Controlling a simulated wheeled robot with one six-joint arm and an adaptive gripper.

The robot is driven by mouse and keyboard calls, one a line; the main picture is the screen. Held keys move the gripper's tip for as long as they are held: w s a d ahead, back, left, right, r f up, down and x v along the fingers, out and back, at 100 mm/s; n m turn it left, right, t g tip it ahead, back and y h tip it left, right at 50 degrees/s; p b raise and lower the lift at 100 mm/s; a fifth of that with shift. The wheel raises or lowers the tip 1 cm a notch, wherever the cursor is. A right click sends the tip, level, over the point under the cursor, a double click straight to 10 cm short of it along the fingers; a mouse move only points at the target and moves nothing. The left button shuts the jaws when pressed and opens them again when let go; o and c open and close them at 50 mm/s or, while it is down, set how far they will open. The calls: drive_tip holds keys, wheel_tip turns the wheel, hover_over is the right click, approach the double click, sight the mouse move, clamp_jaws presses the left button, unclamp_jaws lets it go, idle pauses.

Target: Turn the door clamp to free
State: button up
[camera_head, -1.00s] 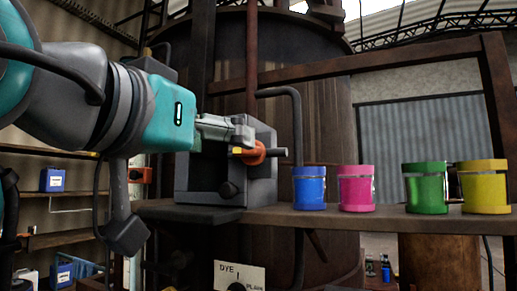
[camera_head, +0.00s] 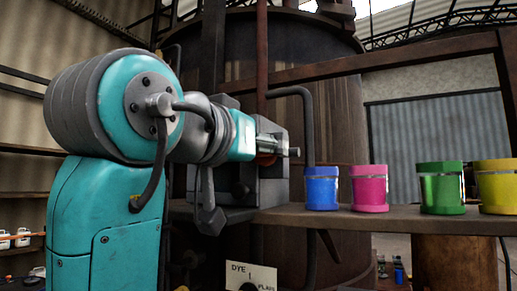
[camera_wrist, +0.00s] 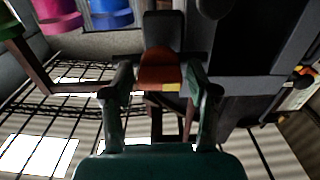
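The door clamp is an orange-red lever with a yellow-marked end, on a dark grey box (camera_head: 272,190) by the big wooden vat. In the head view only a sliver of the clamp (camera_head: 265,160) shows below my gripper (camera_head: 272,143). In the wrist view the clamp (camera_wrist: 158,70) lies between the fingertips of my gripper (camera_wrist: 159,80). The fingers stand wide apart, with a gap on the left of the clamp. The right finger is close to it; I cannot tell if it touches. My arm hides the left part of the box.
A shelf (camera_head: 400,217) runs right from the box, carrying blue (camera_head: 321,188), pink (camera_head: 369,188), green (camera_head: 441,188) and yellow (camera_head: 497,187) canisters. A dark pipe (camera_head: 308,125) rises just right of the box. A DYE plate (camera_head: 250,275) hangs below.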

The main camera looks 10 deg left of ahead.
drive_tip(key=c, duration=0.7)
drive_tip(key=shift+m, duration=0.4)
drive_tip(key=m, duration=0.3)
drive_tip(key=shift+m, duration=0.4)
drive_tip(key=m, duration=0.4)
drive_tip(key=shift+d+m, duration=0.1)
drive_tip(key=shift+m, duration=0.2)
drive_tip(key=m, duration=0.4)
drive_tip(key=shift+s+f, duration=0.1)
drive_tip(key=shift+f+m, duration=0.1)
drive_tip(key=shift+m, duration=2.2)
